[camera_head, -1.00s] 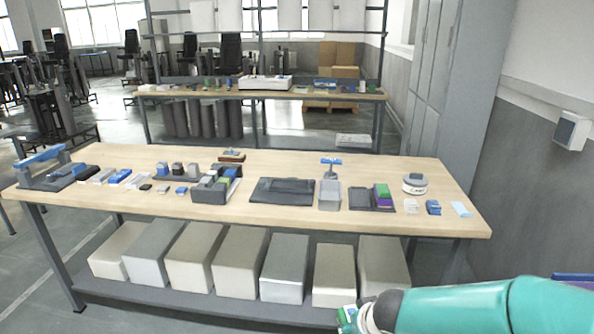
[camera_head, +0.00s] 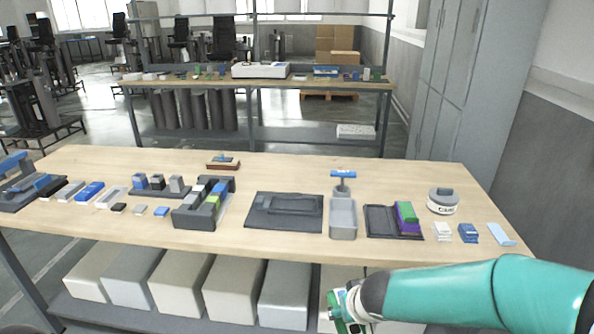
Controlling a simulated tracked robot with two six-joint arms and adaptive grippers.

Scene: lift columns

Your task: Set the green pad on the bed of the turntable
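A green pad (camera_head: 407,211) lies at the right part of the workbench, on top of a purple block (camera_head: 408,228) in a dark tray (camera_head: 379,221). To its right stands a round white piece with a grey top and dark lettering (camera_head: 442,201); I cannot tell whether this is the turntable. My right gripper (camera_head: 340,312) is at the bottom of the view, in front of and below the bench edge, apart from the pad. It is small and seen end-on, so its opening is unclear. My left gripper is out of view.
A grey bin (camera_head: 343,219) with a blue-topped stand (camera_head: 343,174) behind it is left of the tray. A dark flat plate (camera_head: 285,211) lies further left. Small white and blue blocks (camera_head: 468,232) sit right of the tray. Bare wood (camera_head: 300,174) shows along the back.

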